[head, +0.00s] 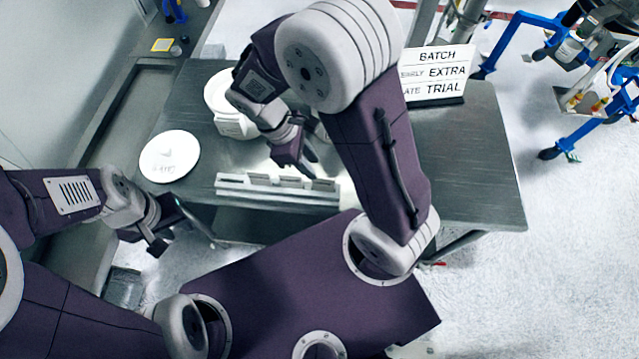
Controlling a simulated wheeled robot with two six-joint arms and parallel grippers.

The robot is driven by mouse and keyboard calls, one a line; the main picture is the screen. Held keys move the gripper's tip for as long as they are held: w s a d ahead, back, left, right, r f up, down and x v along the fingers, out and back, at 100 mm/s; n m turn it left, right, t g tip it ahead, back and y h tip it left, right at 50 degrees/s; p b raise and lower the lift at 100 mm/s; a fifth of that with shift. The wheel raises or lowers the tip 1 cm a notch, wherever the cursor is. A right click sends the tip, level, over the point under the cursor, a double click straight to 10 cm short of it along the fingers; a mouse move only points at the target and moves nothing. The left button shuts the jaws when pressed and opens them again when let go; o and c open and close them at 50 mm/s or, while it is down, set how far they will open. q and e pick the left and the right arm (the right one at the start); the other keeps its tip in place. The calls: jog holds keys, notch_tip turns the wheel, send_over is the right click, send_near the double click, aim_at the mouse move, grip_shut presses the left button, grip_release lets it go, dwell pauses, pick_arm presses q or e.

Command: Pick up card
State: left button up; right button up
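Several small white cards stand in a pale rack (230,190) on the steel table; one card (259,179) is at the left, another (323,185) at the right. My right gripper (304,165) hangs just above and behind the rack, pointing down. I cannot tell whether its fingers are apart or whether it touches a card; no held card shows. My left gripper (182,234) is open and empty, low at the left, in front of the table's edge.
A white sign (436,75) reading BATCH, EXTRA and TRIAL stands at the table's back right. A round white plate (169,157) with small lettering lies at the left. A white round container (219,88) is partly hidden behind my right arm. The table's right side (470,160) is clear.

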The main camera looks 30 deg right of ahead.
aim_at(323, 183)
jog(key=x, duration=0.8)
jog(key=shift+s+a+f, duration=0.2)
jog(key=shift+s+f, duration=0.1)
jog(key=shift+d+f, duration=0.15)
jog(key=shift+f, duration=0.15)
grip_shut()
